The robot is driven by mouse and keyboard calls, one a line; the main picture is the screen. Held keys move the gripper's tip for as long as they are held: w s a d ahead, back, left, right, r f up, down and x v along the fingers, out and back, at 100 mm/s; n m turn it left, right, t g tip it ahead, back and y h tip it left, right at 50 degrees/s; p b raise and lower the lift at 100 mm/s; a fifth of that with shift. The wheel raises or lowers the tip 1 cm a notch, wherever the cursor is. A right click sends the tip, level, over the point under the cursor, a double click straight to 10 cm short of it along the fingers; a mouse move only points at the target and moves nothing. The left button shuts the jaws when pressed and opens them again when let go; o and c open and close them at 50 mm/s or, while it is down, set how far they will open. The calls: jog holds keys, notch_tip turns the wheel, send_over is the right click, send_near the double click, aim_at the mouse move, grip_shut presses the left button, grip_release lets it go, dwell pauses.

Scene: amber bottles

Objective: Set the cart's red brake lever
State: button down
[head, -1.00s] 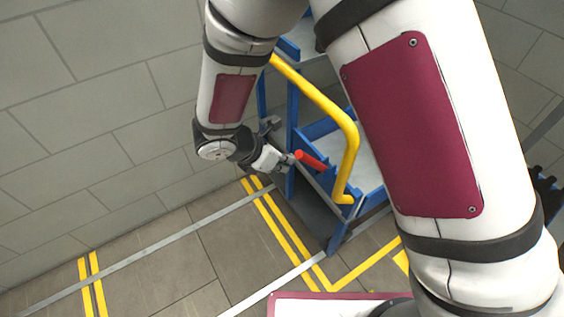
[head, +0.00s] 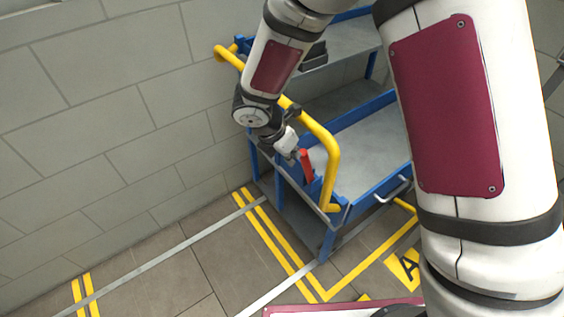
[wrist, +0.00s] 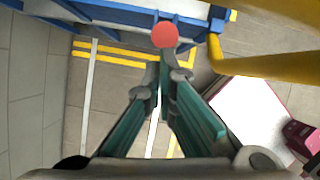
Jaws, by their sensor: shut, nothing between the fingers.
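The red brake lever (head: 306,166) is on the near end of the blue cart (head: 372,183), beside the yellow handle rail (head: 330,150). It stands close to upright in the head view. In the wrist view its round red end (wrist: 164,35) faces me just beyond the fingertips. My gripper (head: 295,156) is shut and empty, at the left side of the lever near its upper end. In the wrist view the gripper's fingertips (wrist: 167,72) are together. I cannot tell whether they touch the lever.
The yellow rail arches close beside my wrist and crosses the upper right of the wrist view (wrist: 270,66). A grey block wall (head: 110,100) stands to the left. Yellow lines (head: 272,232) mark the floor around the cart. The floor at lower left is clear.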

jog(key=shift+w+d+r, duration=0.45)
jog(key=shift+w+d, duration=0.15)
jog(key=shift+d, duration=0.25)
